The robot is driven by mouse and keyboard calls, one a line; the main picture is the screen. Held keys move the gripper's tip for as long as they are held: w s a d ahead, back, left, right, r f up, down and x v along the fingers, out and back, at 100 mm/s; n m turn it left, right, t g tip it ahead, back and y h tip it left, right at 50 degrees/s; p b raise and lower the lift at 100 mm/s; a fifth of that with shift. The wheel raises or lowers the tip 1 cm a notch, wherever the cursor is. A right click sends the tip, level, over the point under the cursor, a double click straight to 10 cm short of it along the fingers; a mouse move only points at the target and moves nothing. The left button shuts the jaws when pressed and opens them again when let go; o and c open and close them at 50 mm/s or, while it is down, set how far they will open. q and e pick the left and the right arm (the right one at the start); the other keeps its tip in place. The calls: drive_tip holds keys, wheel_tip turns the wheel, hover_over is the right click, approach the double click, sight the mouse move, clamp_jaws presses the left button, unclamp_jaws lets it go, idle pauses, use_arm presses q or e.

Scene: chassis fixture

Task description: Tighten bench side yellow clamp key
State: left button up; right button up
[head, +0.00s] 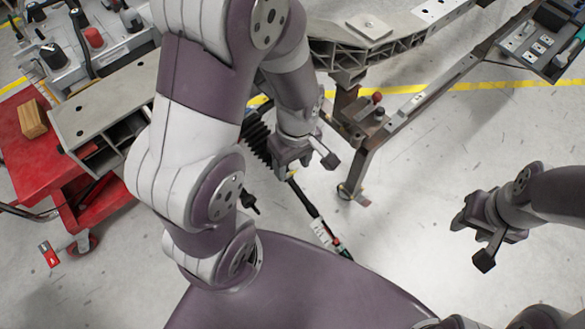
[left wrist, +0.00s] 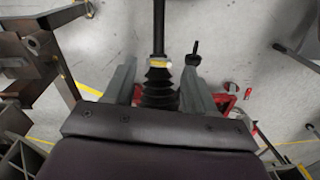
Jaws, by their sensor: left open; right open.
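A black ribbed boot (head: 257,140) runs into a dark shaft (head: 318,222). In the left wrist view the boot (left wrist: 159,90) and a yellow band (left wrist: 160,63) at its upper end lie between the fingers of my left gripper (left wrist: 158,72). A small dark knob-ended piece (left wrist: 193,53) stands beside the right finger; I cannot tell whether it is the clamp key. A similar dark piece shows in the head view (head: 249,201). My left gripper (head: 284,162) is open around the boot; contact is unclear. My right gripper (head: 460,219) is open and empty over the floor.
A red cart (head: 25,145) with a wooden block (head: 33,118) stands at the left, beside a grey ribbed casting (head: 105,115). A metal frame (head: 420,100) with a red knob stands at upper centre. The floor around my right gripper is clear.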

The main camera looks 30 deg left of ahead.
use_arm(q)
wheel_tip(320, 180, down, 2)
drive_tip(key=shift+s, duration=0.1)
clamp_jaws()
drive_tip(key=shift+r, duration=0.1)
